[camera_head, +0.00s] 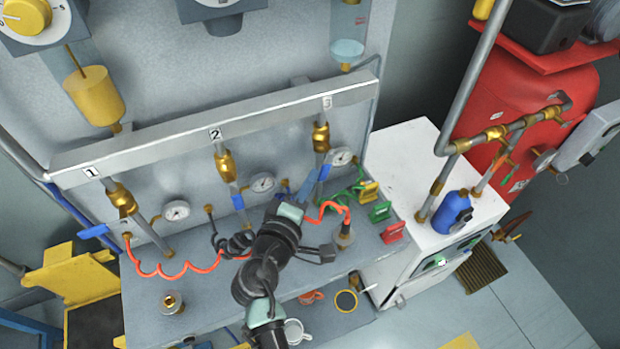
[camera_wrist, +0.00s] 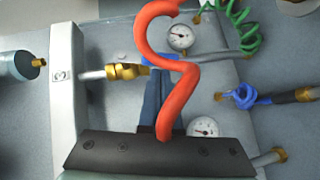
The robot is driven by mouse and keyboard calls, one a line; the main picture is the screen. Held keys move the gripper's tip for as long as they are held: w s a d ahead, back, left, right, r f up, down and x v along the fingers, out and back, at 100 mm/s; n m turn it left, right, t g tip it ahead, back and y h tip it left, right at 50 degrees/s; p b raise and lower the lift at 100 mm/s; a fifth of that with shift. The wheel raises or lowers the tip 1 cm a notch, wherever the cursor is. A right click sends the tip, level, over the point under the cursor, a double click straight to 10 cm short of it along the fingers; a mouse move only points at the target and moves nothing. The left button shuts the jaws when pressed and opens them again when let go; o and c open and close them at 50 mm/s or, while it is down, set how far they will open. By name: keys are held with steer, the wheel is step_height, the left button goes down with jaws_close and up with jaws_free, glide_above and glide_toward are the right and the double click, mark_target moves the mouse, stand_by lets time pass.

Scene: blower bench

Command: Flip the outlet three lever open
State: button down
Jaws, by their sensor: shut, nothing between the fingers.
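The outlet three valve (camera_head: 321,136) is brass, on a pipe below the number 3 plate; its brass body also shows in the wrist view (camera_wrist: 128,71). Its blue lever (camera_head: 325,171) appears roughly in line with the pipe. In the wrist view the lever (camera_wrist: 160,61) is partly hidden by an orange coiled hose. My gripper (camera_head: 307,188) is just left of the lever in the head view. In the wrist view its dark blue fingers (camera_wrist: 154,78) are shut together and empty, tips close to the lever. I cannot tell whether they touch it.
The orange hose (camera_wrist: 185,85) crosses in front of my fingers. Gauges (camera_head: 342,156) (camera_wrist: 181,37) sit beside the outlets. A green coiled hose (camera_head: 358,192) is to the right. Outlet two's lever (camera_head: 238,202) and outlet one's lever (camera_head: 92,231) are further left.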

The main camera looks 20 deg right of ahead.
steer(key=f+b, duration=0.1)
steer(key=b, duration=0.2)
steer(key=d+n+t+h+b, duration=0.1)
steer(key=b, duration=0.3)
steer(key=shift+f, duration=0.4)
steer(key=shift+d+r+n+t+h+b, duration=0.25)
steer(key=shift+n+b, duration=0.25)
steer(key=shift+b, duration=0.35)
steer(key=shift+a, duration=0.1)
